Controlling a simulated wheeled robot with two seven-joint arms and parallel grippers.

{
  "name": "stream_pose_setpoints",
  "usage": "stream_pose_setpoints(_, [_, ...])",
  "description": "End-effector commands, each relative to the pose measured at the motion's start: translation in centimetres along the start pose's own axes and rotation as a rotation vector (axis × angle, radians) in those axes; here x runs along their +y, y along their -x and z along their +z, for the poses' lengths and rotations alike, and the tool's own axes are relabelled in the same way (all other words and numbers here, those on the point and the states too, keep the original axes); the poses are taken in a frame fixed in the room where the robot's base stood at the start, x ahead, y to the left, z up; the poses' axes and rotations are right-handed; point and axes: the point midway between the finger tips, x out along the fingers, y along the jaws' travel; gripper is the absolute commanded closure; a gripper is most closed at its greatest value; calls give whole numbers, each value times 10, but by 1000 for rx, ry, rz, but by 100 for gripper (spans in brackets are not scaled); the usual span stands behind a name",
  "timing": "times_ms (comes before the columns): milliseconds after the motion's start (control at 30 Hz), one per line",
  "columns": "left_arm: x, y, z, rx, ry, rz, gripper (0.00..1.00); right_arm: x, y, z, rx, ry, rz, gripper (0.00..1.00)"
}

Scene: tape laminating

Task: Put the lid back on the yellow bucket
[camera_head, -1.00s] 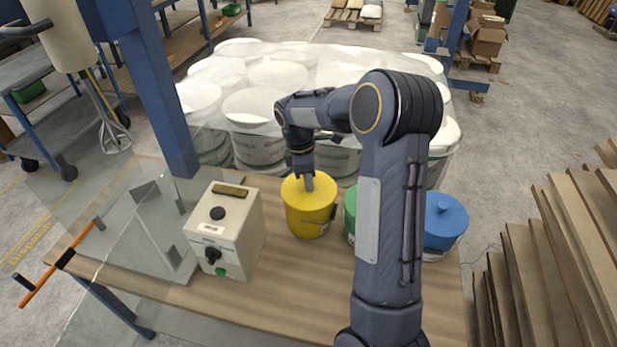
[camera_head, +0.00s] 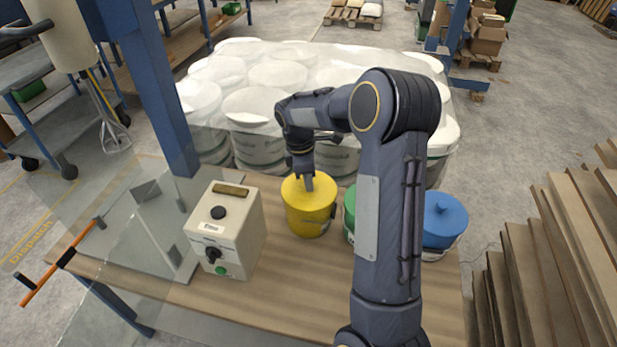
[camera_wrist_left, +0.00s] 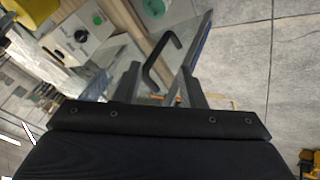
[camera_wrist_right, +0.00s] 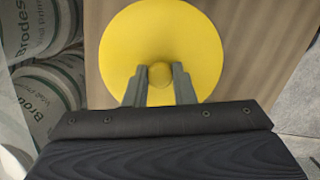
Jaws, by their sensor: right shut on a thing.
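The yellow bucket (camera_head: 312,219) stands upright on the wooden table. Its yellow lid (camera_head: 322,186) lies over the bucket's top with no clear gap in the head view. My right gripper (camera_head: 308,183) comes down from above and is shut on the lid's round knob. In the right wrist view the lid (camera_wrist_right: 190,40) is a full yellow disc, and my right gripper's fingers (camera_wrist_right: 160,80) stand on both sides of the knob (camera_wrist_right: 160,74). My left gripper (camera_wrist_left: 165,80) shows in the left wrist view with its fingers apart and nothing between them, away from the bucket.
A grey control box (camera_head: 226,232) stands left of the bucket. A green bucket (camera_head: 350,212) is partly hidden behind my right arm, and a blue bucket (camera_head: 441,226) stands farther right. Wrapped white buckets (camera_head: 262,110) are behind the table. The table front (camera_head: 290,290) is clear.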

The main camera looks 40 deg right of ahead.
Motion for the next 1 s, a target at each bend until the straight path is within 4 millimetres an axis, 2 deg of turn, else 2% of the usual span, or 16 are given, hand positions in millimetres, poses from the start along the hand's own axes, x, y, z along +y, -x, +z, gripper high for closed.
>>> stream_pose_setpoints(167, [0,0,0,0,0,0,64,0,0,0,0,0,0,99])
stream_pose_setpoints(200, [0,0,0,0,0,0,64,0,0,0,0,0,0,72])
stream_pose_setpoints(367, [0,0,0,0,0,0,64,0,0,0,0,0,0,52])
stream_pose_setpoints(567, [0,0,0,0,0,0,64,0,0,0,0,0,0,50])
stream_pose_setpoints(733, [0,0,0,0,0,0,64,0,0,0,0,0,0,30])
stream_pose_setpoints(1000, [0,0,0,0,0,0,64,0,0,0,0,0,0,30])
